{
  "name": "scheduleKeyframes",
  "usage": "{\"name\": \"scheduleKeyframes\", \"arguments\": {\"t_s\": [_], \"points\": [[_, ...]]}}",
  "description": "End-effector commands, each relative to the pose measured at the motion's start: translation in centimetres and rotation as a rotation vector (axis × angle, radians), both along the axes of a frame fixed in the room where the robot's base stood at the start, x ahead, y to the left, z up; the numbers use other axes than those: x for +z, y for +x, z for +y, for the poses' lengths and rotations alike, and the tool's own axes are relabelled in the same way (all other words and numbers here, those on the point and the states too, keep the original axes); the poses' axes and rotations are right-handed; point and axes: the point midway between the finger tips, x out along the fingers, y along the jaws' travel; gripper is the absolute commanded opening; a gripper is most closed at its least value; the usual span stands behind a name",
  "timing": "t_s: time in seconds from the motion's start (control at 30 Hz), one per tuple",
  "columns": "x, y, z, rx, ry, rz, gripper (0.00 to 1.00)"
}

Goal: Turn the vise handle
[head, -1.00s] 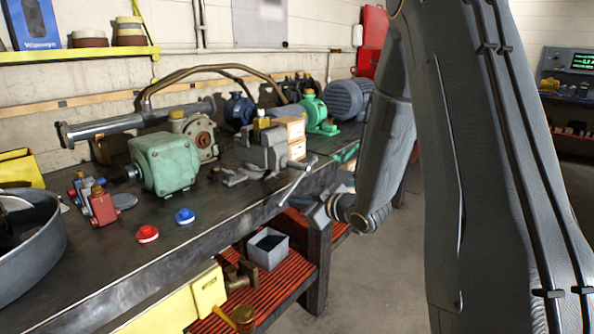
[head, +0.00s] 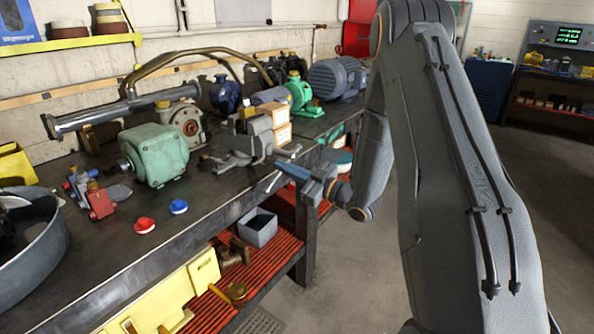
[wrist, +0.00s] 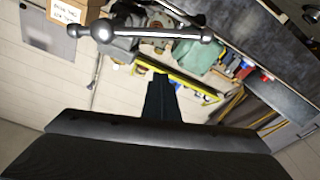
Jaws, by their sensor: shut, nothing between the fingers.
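The grey vise (head: 247,142) is mounted at the front edge of the workbench. Its handle (head: 283,168) is a metal bar that slants at the front of the vise. In the wrist view the handle (wrist: 160,32) is a bar with ball ends, lying across the top of the picture, just beyond my fingers. My gripper (head: 284,168) is at the handle in the head view, its dark fingers pointing left at it. In the wrist view my gripper (wrist: 160,85) is shut and empty, its tips below the bar. I cannot tell whether they touch it.
The workbench (head: 215,195) holds a green gearbox (head: 155,153), a red cap (head: 145,225), a blue cap (head: 178,207) and labelled boxes (head: 281,135) behind the vise. Below is a red slatted shelf (head: 283,250) with a grey bin (head: 258,228). The floor at right is clear.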

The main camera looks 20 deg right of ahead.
Motion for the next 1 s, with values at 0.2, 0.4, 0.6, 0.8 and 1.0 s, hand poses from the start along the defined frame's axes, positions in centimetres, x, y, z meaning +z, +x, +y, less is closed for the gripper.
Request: {"name": "scheduleKeyframes", "arguments": {"t_s": [0.2, 0.4, 0.6, 0.8, 1.0], "points": [[-0.5, 2.2, 1.4, -0.002, 0.002, 0.004, 0.00], [-2.4, 2.3, 0.7, 0.000, 0.000, 0.001, 0.00], [-3.3, 2.3, 0.3, -0.001, 0.001, 0.001, 0.00], [-3.4, 2.3, 0.3, -0.001, 0.000, 0.001, 0.00], [-3.4, 2.3, 0.2, -0.002, -0.002, -0.001, 0.00]]}}
